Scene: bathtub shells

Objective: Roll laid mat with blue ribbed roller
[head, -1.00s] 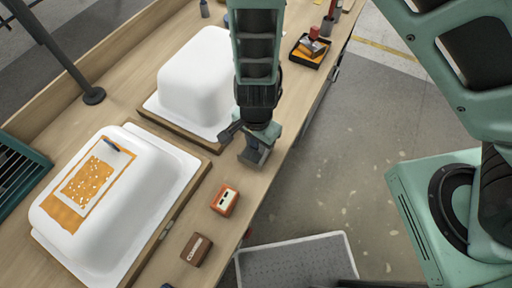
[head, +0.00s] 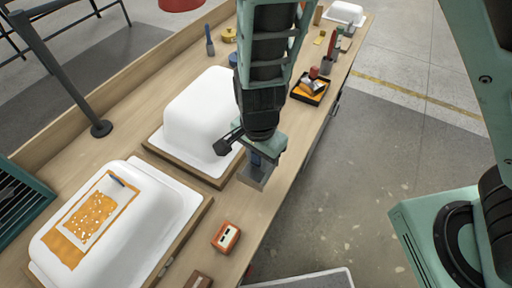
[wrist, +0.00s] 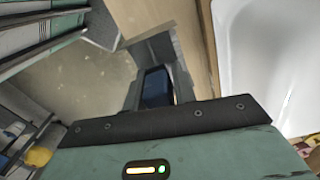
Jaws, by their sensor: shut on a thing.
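My gripper (head: 254,176) hangs over the bench's right edge, beside the far white tub shell (head: 200,110). It is shut on a dark blue block-like part (wrist: 156,88), seen between the fingers in the wrist view; I take this for the blue roller's grip. Its ribs are hidden or too small to see. The laid mat (head: 96,207), pale and speckled with orange, lies on an orange patch (head: 62,248) on top of the near white tub shell (head: 150,205). My gripper is well apart from the mat.
An orange box (head: 225,237) and a brown block (head: 197,280) sit on the bench's near right. A black tray (head: 309,88) stands further back. A dark post (head: 101,128) rises at the left.

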